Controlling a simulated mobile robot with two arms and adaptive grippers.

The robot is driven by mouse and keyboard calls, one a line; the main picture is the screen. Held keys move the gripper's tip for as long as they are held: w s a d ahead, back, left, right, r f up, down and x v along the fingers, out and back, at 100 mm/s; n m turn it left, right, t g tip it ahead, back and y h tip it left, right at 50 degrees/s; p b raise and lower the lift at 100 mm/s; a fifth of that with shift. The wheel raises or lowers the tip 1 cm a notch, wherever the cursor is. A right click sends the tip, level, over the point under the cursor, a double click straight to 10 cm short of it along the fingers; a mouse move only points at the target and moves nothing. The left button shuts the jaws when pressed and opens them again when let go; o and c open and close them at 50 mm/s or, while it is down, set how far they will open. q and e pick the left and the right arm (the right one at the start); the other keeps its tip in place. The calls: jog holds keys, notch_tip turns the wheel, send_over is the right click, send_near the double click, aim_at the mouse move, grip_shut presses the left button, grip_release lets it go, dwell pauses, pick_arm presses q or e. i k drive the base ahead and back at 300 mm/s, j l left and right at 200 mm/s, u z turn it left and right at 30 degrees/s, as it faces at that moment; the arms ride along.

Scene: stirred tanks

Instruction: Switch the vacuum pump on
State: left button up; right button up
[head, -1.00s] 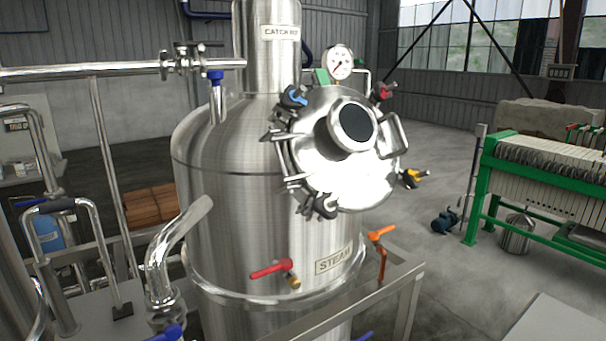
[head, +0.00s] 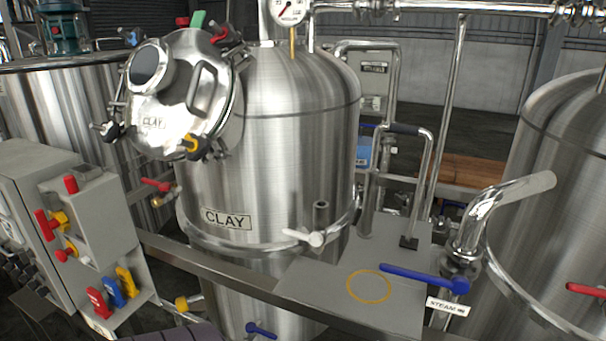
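No vacuum pump that I can identify shows in the head view, and no label names one. A grey control box (head: 100,215) stands at the left, with a red button on top and red and yellow switch handles on its front. Red, blue and yellow tags or locks (head: 118,288) hang on a panel below it. The small label under them is unreadable. Neither of my grippers is in view.
A steel tank marked CLAY (head: 290,140) stands in the middle, its round hatch (head: 180,95) tilted outward. A blue-handled valve (head: 425,278) and a grey platform (head: 320,285) are in front. Another steel vessel (head: 560,150) is at the right.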

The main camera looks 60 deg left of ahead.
aim_at(30, 271)
jog(key=u, duration=3.55)
